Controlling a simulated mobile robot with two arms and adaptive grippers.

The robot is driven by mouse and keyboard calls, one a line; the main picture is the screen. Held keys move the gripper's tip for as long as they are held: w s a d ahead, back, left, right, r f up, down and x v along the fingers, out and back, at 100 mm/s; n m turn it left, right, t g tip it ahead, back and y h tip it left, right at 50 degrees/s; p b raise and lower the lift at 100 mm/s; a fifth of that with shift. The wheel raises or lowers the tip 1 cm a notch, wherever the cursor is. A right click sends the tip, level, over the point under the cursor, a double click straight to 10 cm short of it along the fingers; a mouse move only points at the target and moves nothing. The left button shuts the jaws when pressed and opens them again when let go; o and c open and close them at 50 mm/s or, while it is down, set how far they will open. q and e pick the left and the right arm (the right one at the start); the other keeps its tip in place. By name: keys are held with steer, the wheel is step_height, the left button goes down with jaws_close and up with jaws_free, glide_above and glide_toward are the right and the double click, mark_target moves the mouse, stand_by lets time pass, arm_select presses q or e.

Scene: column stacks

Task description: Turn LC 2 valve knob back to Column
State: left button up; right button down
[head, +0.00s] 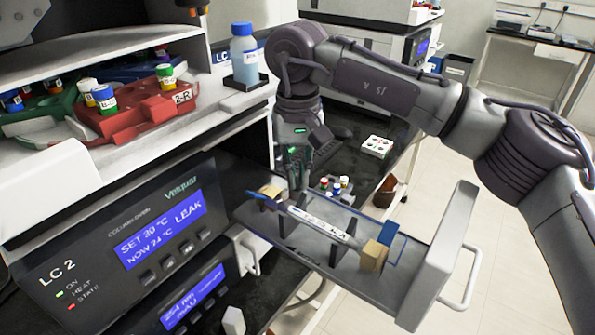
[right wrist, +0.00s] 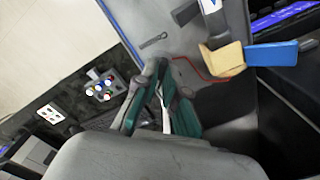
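The LC 2 unit (head: 135,250) stands at the left with a lit display reading SET 30 °C, NOW 24 °C and LEAK. Its drawer (head: 443,255) is pulled out and holds a white column (head: 318,222) between two tan end blocks. One tan block (right wrist: 222,58) with a blue fitting (right wrist: 272,52) shows in the right wrist view. I cannot make out the valve knob for certain in either view. My right gripper (head: 298,175) is above the far end of the drawer; in the right wrist view its fingertips (right wrist: 163,72) are together, with no object visible between them. My left gripper is not in view.
A vial rack (head: 338,187) and a white tray (head: 376,147) are on the dark bench behind the drawer. The floor at the right is clear.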

steer(key=shift+m, duration=0.3)
steer(key=m, duration=0.3)
steer(key=shift+m, duration=0.4)
steer(key=m, duration=0.4)
steer(key=shift+m, duration=0.3)
steer(key=m, duration=0.8)
steer(key=shift+m+b, duration=0.3)
steer(key=shift+m, duration=0.3)
steer(key=c, duration=1.3)
jaws_free()
